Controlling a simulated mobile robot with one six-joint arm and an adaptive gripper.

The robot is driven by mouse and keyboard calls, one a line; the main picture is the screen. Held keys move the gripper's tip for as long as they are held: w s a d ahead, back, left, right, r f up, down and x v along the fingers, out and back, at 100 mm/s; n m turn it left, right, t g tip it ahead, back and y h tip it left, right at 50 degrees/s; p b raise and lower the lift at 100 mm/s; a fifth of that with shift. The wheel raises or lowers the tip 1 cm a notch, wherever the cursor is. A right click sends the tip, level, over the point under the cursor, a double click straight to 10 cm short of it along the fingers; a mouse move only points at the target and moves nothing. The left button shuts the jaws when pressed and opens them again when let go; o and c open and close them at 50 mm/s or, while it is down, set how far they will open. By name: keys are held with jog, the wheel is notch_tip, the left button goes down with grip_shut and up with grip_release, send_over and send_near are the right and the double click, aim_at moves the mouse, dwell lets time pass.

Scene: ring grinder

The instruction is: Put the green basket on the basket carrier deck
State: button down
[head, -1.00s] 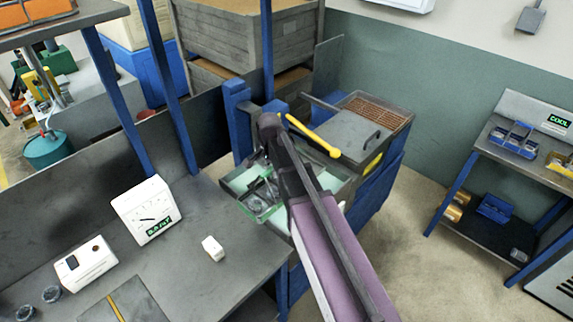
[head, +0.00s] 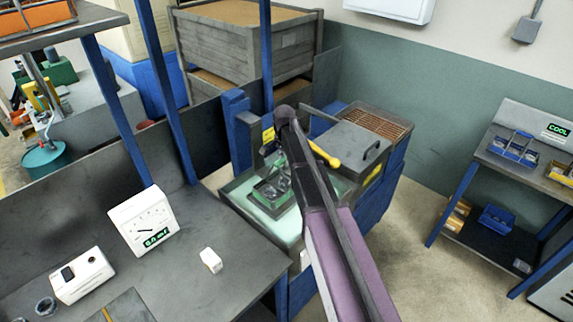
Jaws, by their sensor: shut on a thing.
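The green basket (head: 261,204) is a small open frame with grey ring-like parts inside. It is over the pale green tank (head: 238,190) at the end of the bench. My gripper (head: 279,172) is shut on the basket, at its upper side. The arm covers part of the basket's right side and the grip itself is small and hard to see. I cannot tell whether the basket touches the liquid. I cannot make out the basket carrier deck for certain.
A yellow handle (head: 325,154) sits just right of my arm. A grey lidded unit (head: 355,146) with a copper-coloured grate stands behind the tank. Blue posts (head: 240,125) rise at its left. The bench (head: 190,275) holds a white gauge (head: 143,220) and a small white block (head: 211,260).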

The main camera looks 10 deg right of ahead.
jog(key=shift+w, duration=0.15)
jog(key=shift+w+d+f+b, duration=0.2)
jog(key=shift+w+f+b, duration=0.15)
jog(key=shift+f+b, duration=0.25)
jog(key=shift+w+d+f+b, duration=0.25)
jog(key=shift+w+f+b, duration=0.05)
jog(key=shift+f+b, duration=0.35)
jog(key=shift+w+d+f+b, duration=0.2)
jog(key=shift+w+f+b, duration=0.15)
jog(key=shift+f+b, duration=0.25)
jog(key=c, duration=0.6)
grip_release()
jog(key=shift+f, duration=0.1)
jog(key=shift+r, duration=0.25)
notch_tip(320, 180, up, 12)
jog(key=p, duration=1.2)
jog(key=shift+f, duration=0.1)
